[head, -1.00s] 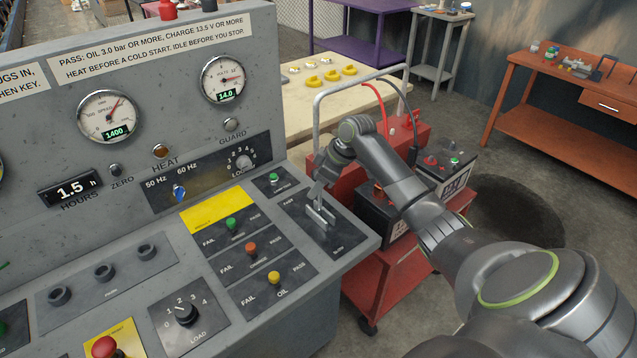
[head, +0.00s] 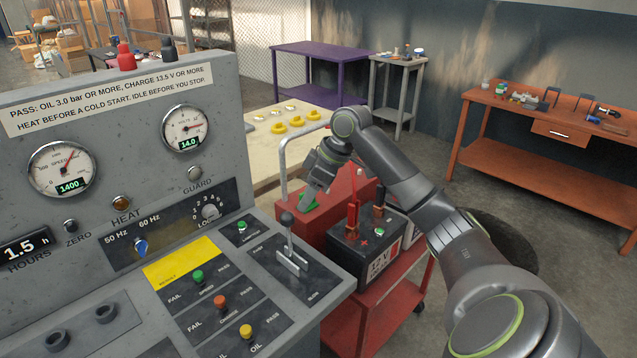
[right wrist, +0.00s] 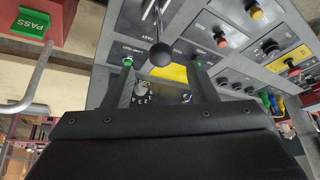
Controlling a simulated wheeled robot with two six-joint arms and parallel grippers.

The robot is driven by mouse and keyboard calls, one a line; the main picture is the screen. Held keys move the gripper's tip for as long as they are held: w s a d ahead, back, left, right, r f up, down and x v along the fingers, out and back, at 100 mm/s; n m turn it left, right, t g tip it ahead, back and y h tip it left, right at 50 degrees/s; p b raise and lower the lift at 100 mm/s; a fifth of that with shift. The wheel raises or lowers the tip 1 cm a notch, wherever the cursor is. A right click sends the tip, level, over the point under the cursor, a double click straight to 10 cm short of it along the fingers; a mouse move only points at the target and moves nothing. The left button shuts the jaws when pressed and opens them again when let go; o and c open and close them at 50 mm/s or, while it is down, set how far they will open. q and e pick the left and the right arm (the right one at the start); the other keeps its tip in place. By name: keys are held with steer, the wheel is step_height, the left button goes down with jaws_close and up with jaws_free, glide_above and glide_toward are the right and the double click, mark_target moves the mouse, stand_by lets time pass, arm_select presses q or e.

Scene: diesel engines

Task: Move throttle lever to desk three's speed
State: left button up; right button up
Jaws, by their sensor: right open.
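The throttle lever (head: 288,238), a thin grey rod with a dark round knob, stands up from its slotted plate on the desk's right end. The plate bears FAST and SLOW marks. My right gripper (head: 307,196) is open and empty, above and right of the lever and apart from it. In the right wrist view the knob (right wrist: 160,54) shows just beyond the gap between my open fingers (right wrist: 162,72). The speed gauge (head: 62,169) reads 1400. My left gripper is out of view.
A red cart with a battery (head: 362,252) stands right of the desk, under my right arm. A grey rail (head: 283,165) rises close to my right gripper. The volts gauge (head: 187,128) reads 14.0. Result knobs, such as the yellow one (head: 246,331), sit left of the lever.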

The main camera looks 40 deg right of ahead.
steer(key=v, duration=0.5)
steer(key=shift+b, duration=0.35)
